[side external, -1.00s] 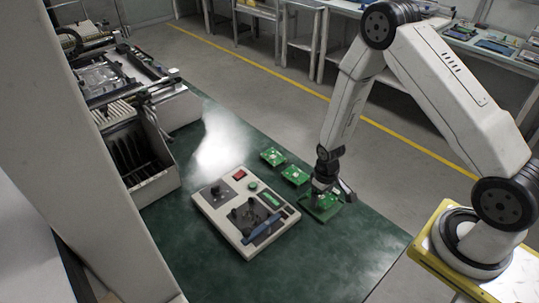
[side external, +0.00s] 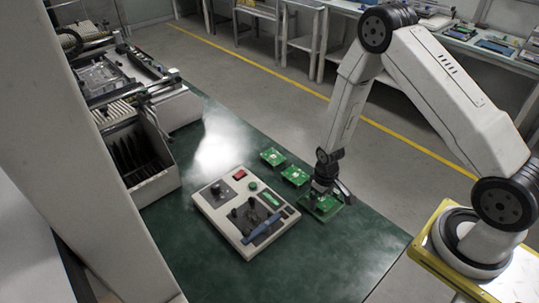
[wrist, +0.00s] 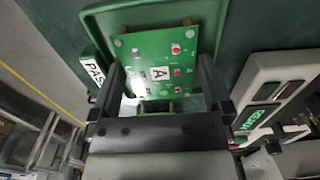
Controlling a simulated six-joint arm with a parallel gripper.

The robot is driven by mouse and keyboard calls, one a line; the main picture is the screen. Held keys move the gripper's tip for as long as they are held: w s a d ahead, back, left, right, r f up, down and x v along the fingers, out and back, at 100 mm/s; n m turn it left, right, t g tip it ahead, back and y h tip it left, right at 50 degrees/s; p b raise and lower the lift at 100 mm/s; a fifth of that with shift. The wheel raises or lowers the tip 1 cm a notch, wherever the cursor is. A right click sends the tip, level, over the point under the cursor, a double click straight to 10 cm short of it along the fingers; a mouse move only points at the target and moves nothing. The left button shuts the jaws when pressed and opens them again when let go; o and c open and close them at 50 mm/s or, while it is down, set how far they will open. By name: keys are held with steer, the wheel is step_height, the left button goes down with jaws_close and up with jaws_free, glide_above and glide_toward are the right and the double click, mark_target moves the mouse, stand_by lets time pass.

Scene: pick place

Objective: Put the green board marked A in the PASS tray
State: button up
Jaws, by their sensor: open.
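The green board marked A (wrist: 160,50) lies in or just over a green tray (wrist: 108,22) in the wrist view. A white label reading PAS, its end hidden, is on the tray's left edge. My gripper (wrist: 159,68) is open, with one finger on each side of the board; I cannot tell if they touch it. In the side view my gripper (side external: 322,190) points down at the tray (side external: 328,214) nearest my base and hides most of the board.
A white test box (side external: 226,220) with knobs, a red part and a blue handle stands left of the tray. Two other small green items (side external: 295,175) lie in line behind it. The dark green table top (side external: 290,262) is clear in front. A machine with a bin (side external: 140,160) stands at left.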

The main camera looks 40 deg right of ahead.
step_height(320, 180, up, 12)
stand_by(1.0)
steer(key=shift+r, duration=0.1)
stand_by(0.4)
steer(key=s+a+r+t, duration=0.1)
steer(key=s+a+r, duration=0.1)
steer(key=r, duration=0.4)
steer(key=s+a+r+t, duration=0.1)
steer(key=s+a+r, duration=0.2)
steer(key=s+r, duration=0.2)
steer(key=shift+s+a+r+t, duration=0.2)
steer(key=shift+a+r+t, duration=0.1)
steer(key=shift+r, duration=0.2)
